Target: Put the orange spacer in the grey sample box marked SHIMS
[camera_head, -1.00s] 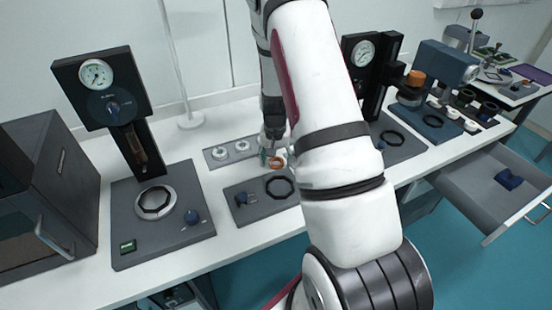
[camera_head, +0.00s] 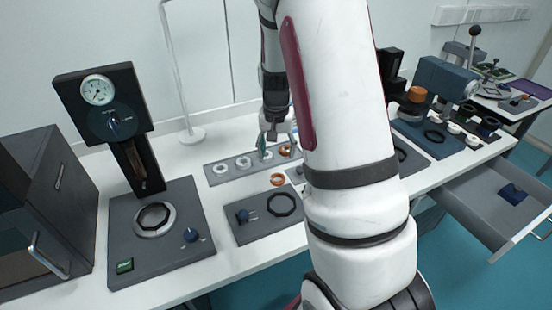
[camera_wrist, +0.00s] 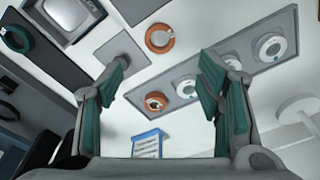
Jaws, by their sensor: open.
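Two orange rings show. One orange ring (camera_head: 278,180) lies on the white bench, and it also shows in the wrist view (camera_wrist: 160,38). The other orange ring (camera_head: 285,151) sits at the right end of a grey strip (camera_head: 232,177), and in the wrist view (camera_wrist: 156,103) it lies between my fingers' lines. I cannot tell which is the spacer meant. My gripper (camera_head: 273,141) points down above the strip, open and empty, with its fingers (camera_wrist: 165,60) wide apart in the wrist view. No box marked SHIMS can be made out.
Several white rings (camera_wrist: 228,65) sit along the strip. A grey plate with a black ring (camera_head: 282,205) stands in front. A gauge press (camera_head: 155,219) stands at left. A blue-edged printed card (camera_wrist: 147,143) lies near the strip. An open drawer (camera_head: 480,203) juts out at right.

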